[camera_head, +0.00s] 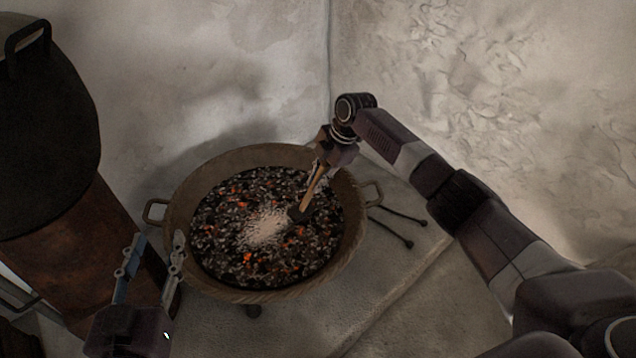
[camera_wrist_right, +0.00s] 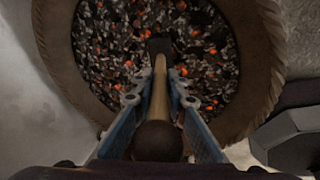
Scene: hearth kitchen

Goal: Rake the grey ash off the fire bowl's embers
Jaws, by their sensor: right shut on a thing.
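The fire bowl (camera_head: 180,208) is a wide brown bowl with side handles, full of dark coals and orange embers (camera_head: 247,257). A pale grey ash patch (camera_head: 264,230) lies near the middle of the coals. My right gripper (camera_head: 322,165) is shut on the wooden handle of a small rake (camera_head: 312,188), above the bowl's right side. The rake's dark head (camera_head: 298,214) is at the right edge of the ash; I cannot tell if it touches the coals. The rake handle also shows in the right wrist view (camera_wrist_right: 159,95). My left gripper (camera_head: 154,240) is open and empty at the bowl's lower left.
A large rusty barrel (camera_head: 75,255) with a dark lid (camera_head: 45,130) stands at the left. Two thin dark rods (camera_head: 400,228) lie on the stone surface right of the bowl. Plaster walls meet close behind the bowl. The stone ledge (camera_head: 330,320) in front is clear.

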